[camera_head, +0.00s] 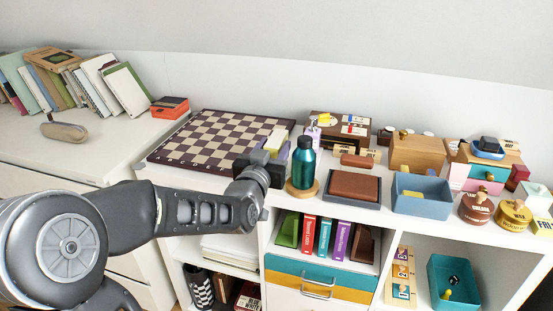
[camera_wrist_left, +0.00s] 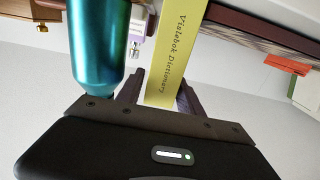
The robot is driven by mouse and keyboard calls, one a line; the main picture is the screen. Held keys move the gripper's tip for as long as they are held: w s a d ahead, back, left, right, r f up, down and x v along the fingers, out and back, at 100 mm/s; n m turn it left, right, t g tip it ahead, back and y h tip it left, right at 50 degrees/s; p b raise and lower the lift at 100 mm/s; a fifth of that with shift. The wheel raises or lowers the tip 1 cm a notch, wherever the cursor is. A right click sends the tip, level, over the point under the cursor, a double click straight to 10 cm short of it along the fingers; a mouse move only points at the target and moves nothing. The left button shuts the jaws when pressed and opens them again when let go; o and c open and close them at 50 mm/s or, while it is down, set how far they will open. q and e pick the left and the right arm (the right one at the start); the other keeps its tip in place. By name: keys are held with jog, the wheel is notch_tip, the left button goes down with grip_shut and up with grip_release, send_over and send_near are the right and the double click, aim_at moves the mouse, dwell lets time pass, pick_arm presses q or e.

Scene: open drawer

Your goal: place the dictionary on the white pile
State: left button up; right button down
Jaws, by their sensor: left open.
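The dictionary (camera_wrist_left: 178,50) has a yellow spine lettered "Violebok Dictionary" in the left wrist view. In the head view its pale yellow top (camera_head: 276,139) shows at the chessboard's right front corner. My left gripper (camera_head: 265,163) is open there, in front of the dictionary. In the left wrist view its two dark fingers (camera_wrist_left: 160,90) lie on either side of the spine's near end; I cannot tell whether they touch it. A white pile (camera_head: 232,249) lies in the open shelf below the top, partly hidden by my left arm. My right gripper is not in view.
A teal bottle (camera_head: 302,163) stands close to the right of my left gripper; it also shows in the wrist view (camera_wrist_left: 98,45). The chessboard (camera_head: 212,140) lies to the left. A brown box (camera_head: 353,187) and a blue-grey bin (camera_head: 422,196) stand further right.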

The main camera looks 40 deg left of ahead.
pick_arm(q)
jog(key=shift+x, duration=1.2)
jog(key=shift+c, duration=0.4)
grip_shut()
